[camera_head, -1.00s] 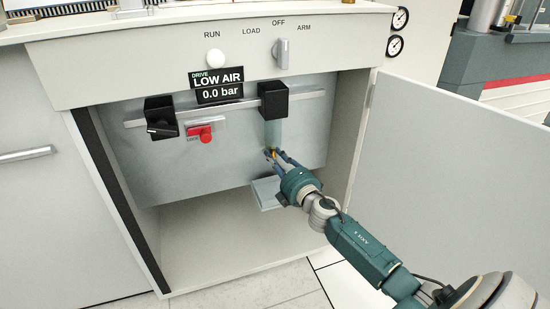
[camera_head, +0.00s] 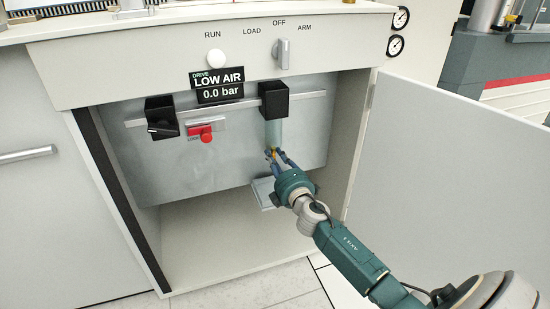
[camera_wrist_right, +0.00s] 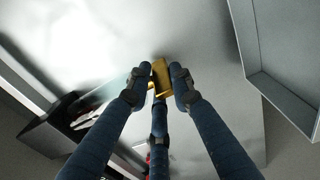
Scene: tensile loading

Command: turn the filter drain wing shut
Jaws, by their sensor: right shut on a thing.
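The filter drain wing (camera_wrist_right: 161,76) is a small brass-yellow piece, seen between the fingers of my right gripper (camera_wrist_right: 158,88) in the right wrist view. The gripper is shut on it. In the head view my right gripper (camera_head: 277,155) reaches up to the wing just below the clear filter bowl (camera_head: 273,132), under the black filter head (camera_head: 273,99). The wing is mostly hidden by the fingers there. My left gripper is not in view.
A small grey tray (camera_head: 262,193) sits just below the gripper. A red lockout valve (camera_head: 206,135) and a black regulator (camera_head: 161,117) with a knob are to the left. The open cabinet door (camera_head: 440,170) stands right of the arm. The display (camera_head: 219,94) reads LOW AIR, 0.0 bar.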

